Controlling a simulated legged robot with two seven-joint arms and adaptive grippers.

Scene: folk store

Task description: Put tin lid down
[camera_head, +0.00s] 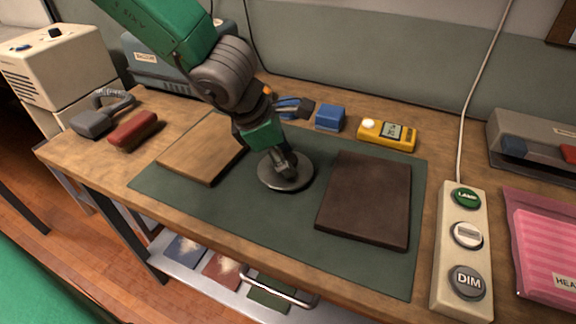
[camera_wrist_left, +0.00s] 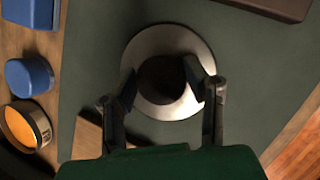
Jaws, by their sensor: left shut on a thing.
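The tin lid (camera_head: 299,179) is a round, grey metal disc low over the green mat (camera_head: 269,232), between a light brown board and a dark brown board. I cannot tell whether it touches the mat. My left gripper (camera_head: 284,167) is above it, pointing down and shut on its middle part. In the left wrist view the lid (camera_wrist_left: 147,52) shows as a pale ring with a dark centre, between the two fingers of my left gripper (camera_wrist_left: 160,92). The fingers hide part of the lid. My right gripper is not in view.
The light brown board (camera_head: 198,150) lies left of the lid, the dark board (camera_head: 369,199) right. Behind stand a blue block (camera_head: 329,118) and a yellow meter (camera_head: 387,135). A button panel (camera_head: 450,262) lies at the right. Bare mat lies in front of the lid.

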